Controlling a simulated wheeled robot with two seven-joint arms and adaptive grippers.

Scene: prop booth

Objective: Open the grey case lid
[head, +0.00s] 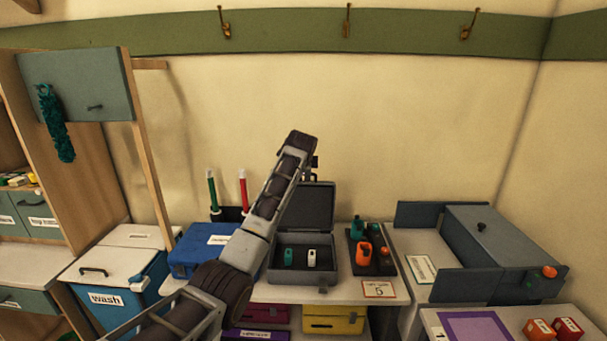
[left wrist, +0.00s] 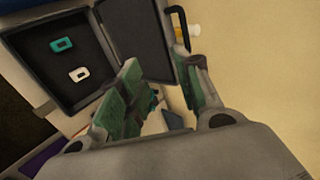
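The grey case (head: 274,272) stands on the white table with its lid (head: 314,205) raised, about upright against the wall side. A teal tag-like piece (head: 288,257) and a white one (head: 312,257) lie inside it. In the left wrist view the lid (left wrist: 135,40) stands beside the case body, with a black handle (left wrist: 179,25) near its edge. My left gripper (left wrist: 162,90) has its fingers apart with nothing held, close to the lid's edge; touch cannot be told. In the head view my left arm covers part of the case, and the fingertips are mostly hidden. My right gripper is not in view.
A blue box (head: 192,252) stands left of the case. A dark tray (head: 384,264) with orange and teal items stands right of it. A large grey-blue box (head: 505,240) is farther right. Hooks (head: 346,22) line the wall rail above.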

